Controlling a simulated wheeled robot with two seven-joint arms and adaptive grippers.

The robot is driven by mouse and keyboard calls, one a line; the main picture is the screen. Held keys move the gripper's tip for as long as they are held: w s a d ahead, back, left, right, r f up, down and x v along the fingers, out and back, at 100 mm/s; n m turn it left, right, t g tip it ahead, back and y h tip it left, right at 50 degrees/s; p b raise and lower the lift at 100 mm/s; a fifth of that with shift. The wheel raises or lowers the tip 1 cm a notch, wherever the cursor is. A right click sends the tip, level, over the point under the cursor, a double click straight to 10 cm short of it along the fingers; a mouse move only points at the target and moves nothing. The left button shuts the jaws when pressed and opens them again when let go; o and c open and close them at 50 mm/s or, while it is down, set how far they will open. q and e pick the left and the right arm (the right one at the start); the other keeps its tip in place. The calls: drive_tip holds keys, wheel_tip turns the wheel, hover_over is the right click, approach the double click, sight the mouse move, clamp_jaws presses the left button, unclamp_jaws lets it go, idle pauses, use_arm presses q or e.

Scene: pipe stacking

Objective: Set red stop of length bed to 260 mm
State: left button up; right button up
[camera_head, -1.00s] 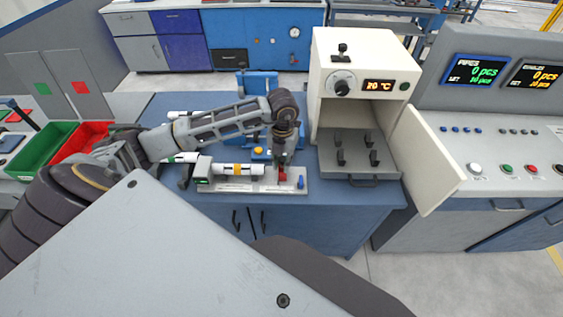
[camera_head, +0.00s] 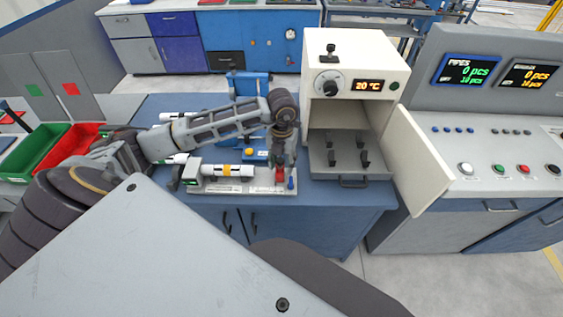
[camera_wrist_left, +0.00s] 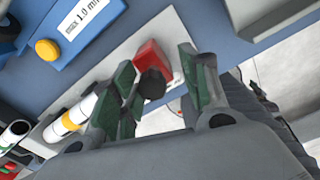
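The red stop (camera_head: 280,174) stands near the right end of the pale length bed (camera_head: 238,188). In the left wrist view the red stop (camera_wrist_left: 151,58) carries a dark knob. My left gripper (camera_head: 280,160) points down over it. In the left wrist view my left gripper (camera_wrist_left: 160,82) is open, with one finger on each side of the stop. The left finger is close to it; whether they touch I cannot tell. A gap shows on the right side. A white pipe with a yellow band (camera_head: 228,170) lies on the bed. The scale is too small to read. My right gripper is out of view.
A blue lever (camera_head: 292,183) is at the bed's right end. Behind the bed is a blue device with a yellow button (camera_head: 249,152). An oven (camera_head: 352,62) reading 20 °C stands open at the right. Green (camera_head: 40,150) and red bins are at the left.

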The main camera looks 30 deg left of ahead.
use_arm(q)
drive_tip(key=shift+s+a, duration=0.1)
drive_tip(key=shift+a, duration=0.1)
wheel_tip(320, 180, up, 12)
idle(0.9)
drive_tip(key=shift+d, duration=0.1)
idle(0.4)
